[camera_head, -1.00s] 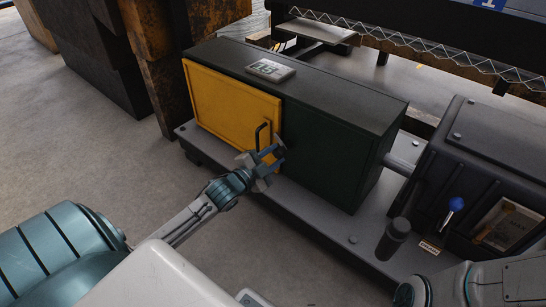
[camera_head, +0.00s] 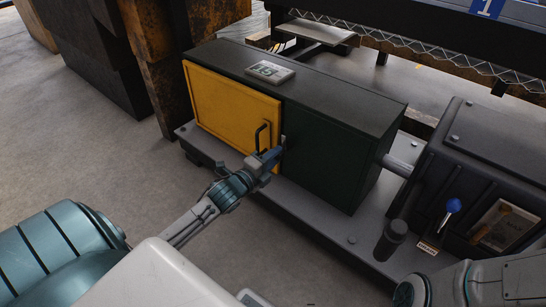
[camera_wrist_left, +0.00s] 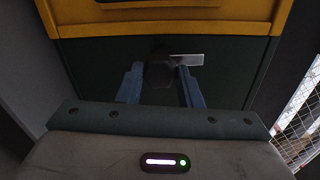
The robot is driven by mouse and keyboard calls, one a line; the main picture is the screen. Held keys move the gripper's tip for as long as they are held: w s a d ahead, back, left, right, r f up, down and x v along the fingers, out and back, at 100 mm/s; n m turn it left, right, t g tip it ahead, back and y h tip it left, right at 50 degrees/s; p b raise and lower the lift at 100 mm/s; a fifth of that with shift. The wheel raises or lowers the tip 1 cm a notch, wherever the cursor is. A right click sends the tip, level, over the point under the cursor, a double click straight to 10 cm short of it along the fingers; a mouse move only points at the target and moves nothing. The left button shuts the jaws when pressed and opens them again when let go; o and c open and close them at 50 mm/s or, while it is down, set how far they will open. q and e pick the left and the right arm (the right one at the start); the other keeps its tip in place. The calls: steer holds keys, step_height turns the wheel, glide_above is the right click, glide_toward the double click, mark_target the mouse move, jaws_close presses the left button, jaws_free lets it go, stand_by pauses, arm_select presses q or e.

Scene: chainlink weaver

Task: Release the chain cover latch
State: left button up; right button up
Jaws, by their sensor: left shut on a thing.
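The yellow chain cover door (camera_head: 225,105) is on the front of a dark green housing (camera_head: 325,150) and looks shut. A black handle (camera_head: 260,136) stands on the door's right part. The small latch (camera_head: 284,141) is at the seam between door and green panel. My left gripper (camera_head: 272,157) is at the latch, with its fingers closed in on it. In the left wrist view, the two blue fingers (camera_wrist_left: 160,80) flank a dark piece of the latch, with a light metal plate (camera_wrist_left: 187,60) beside it. The fingers partly hide the latch in the head view. My right gripper is out of view.
A machine with a blue-knobbed lever (camera_head: 455,206) and a dark cylinder (camera_head: 391,238) stands to the right on the grey base plate (camera_head: 300,213). Rusty blocks (camera_head: 165,60) stand behind left. The floor in front is clear.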

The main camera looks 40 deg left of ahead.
arm_select(q)
steer(key=shift+m, duration=0.3)
stand_by(0.4)
steer(key=o, duration=1)
steer(key=shift+s, duration=0.1)
steer(key=shift+s+a+r, duration=0.1)
steer(key=shift+s+a, duration=0.05)
steer(key=shift+s, duration=1.6)
steer(key=shift+s+a+r, duration=0.1)
steer(key=shift+s, duration=1.7)
steer(key=shift+s+a, duration=0.15)
steer(key=shift+s, duration=1.6)
steer(key=shift+r, duration=0.1)
